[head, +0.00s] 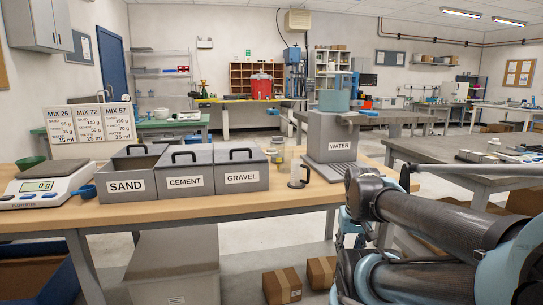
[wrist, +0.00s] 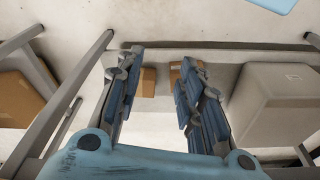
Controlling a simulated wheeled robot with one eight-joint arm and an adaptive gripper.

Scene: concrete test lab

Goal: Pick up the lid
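Three grey bins stand in a row on the wooden bench in the head view: the sand bin (head: 125,186), the cement bin (head: 186,182) and the gravel bin (head: 241,179). The cement lid (head: 185,163) and the gravel lid (head: 240,160) have black handles and lie on their bins. The sand bin looks at least partly open, with a black handle at its back; how its lid sits is unclear. My gripper (wrist: 160,66) is open and empty in the wrist view, with floor and boxes below it. No lid shows there.
A scale (head: 43,186) with a blue scoop stands left on the bench (head: 300,198). A water dispenser (head: 330,150) and a clear cylinder (head: 297,176) stand right of the bins. Cardboard boxes (head: 282,285) and a grey box (head: 172,270) are under the bench.

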